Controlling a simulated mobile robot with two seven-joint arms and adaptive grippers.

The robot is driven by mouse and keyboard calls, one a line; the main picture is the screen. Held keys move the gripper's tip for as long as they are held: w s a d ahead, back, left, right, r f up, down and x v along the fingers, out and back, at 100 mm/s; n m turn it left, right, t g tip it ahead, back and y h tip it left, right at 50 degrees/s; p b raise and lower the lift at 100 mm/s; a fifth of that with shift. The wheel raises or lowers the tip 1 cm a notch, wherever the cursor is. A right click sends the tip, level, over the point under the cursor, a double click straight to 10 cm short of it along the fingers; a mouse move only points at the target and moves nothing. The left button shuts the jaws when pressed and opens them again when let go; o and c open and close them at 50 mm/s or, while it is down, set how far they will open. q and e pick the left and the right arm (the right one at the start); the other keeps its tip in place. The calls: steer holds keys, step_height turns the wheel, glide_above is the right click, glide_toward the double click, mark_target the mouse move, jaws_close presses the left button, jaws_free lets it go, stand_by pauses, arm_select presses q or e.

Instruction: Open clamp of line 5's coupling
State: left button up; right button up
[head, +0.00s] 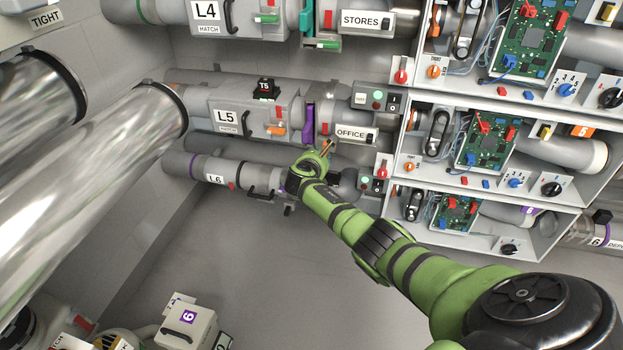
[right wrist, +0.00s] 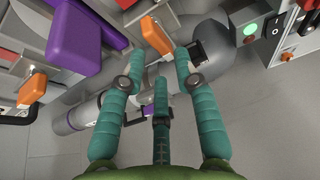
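Line 5's housing, labelled L5 (head: 227,117), lies mid-wall in the head view. A purple part (head: 308,123) hangs at the coupling on its right; it shows large in the right wrist view (right wrist: 75,42). An orange lever (right wrist: 155,32) sits on the coupling, just beyond and between my right fingertips. My right gripper (right wrist: 160,58) has its teal fingers spread, with nothing seen held. In the head view my right gripper (head: 326,149) is just below the OFFICE sign, partly hiding the coupling's underside. I cannot tell whether a fingertip touches the lever. My left gripper is not in view.
A second orange handle (right wrist: 32,86) is at left in the right wrist view. The OFFICE sign (head: 351,134) and a switch box with a green light (head: 376,96) are close by. Line L6 (head: 215,179) runs just below.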

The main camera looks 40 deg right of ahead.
steer(key=s+a, duration=0.6)
steer(key=a, duration=0.1)
steer(key=shift+s+a, duration=0.25)
steer(key=shift+a, duration=0.05)
